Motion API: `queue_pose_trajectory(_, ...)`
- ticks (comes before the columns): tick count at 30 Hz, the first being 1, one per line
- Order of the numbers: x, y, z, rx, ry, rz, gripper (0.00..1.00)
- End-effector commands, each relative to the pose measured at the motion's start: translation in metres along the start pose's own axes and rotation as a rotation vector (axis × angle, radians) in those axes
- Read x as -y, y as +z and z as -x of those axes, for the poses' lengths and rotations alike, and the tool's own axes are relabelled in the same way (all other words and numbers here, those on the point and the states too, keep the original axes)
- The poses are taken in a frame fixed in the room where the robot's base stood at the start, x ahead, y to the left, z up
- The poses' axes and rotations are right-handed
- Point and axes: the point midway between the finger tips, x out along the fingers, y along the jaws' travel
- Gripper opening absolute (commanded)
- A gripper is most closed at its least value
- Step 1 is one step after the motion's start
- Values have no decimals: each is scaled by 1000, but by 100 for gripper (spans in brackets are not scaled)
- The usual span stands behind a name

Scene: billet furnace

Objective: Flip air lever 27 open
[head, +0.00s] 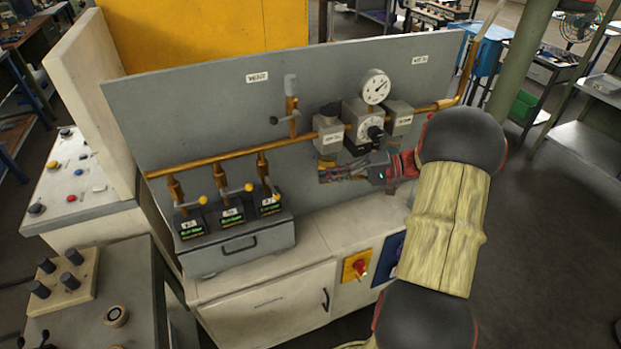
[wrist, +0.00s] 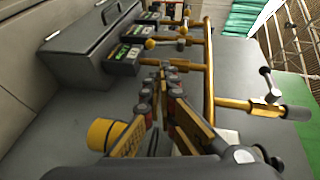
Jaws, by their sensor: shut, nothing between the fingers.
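Three small air valves with yellow-knobbed levers stand in a row under the brass pipe at the panel's left: a left lever (head: 202,199), a middle lever (head: 248,187) and a right lever (head: 276,190). The plates below them carry numbers too small to read surely, so I cannot tell which is 27.
The brass main pipe (head: 220,153) runs along the grey panel (head: 200,100). A gauge (head: 375,87) and regulator blocks stand above my gripper. A separate upright valve with a black-ended lever (head: 283,119) sits up left of it. A grey drawer box (head: 240,250) supports the plates.

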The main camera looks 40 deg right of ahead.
Motion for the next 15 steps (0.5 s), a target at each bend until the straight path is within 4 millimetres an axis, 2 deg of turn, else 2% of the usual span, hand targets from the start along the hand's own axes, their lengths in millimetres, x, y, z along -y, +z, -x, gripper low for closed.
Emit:
queue_pose_trajectory(3, 1, 0, 15, 0, 0, 0, 0)
queue_pose_trajectory(6, 1, 0, 21, 1, 0, 0, 0)
queue_pose_trajectory(15, 0, 0, 23, 1, 0, 0, 0)
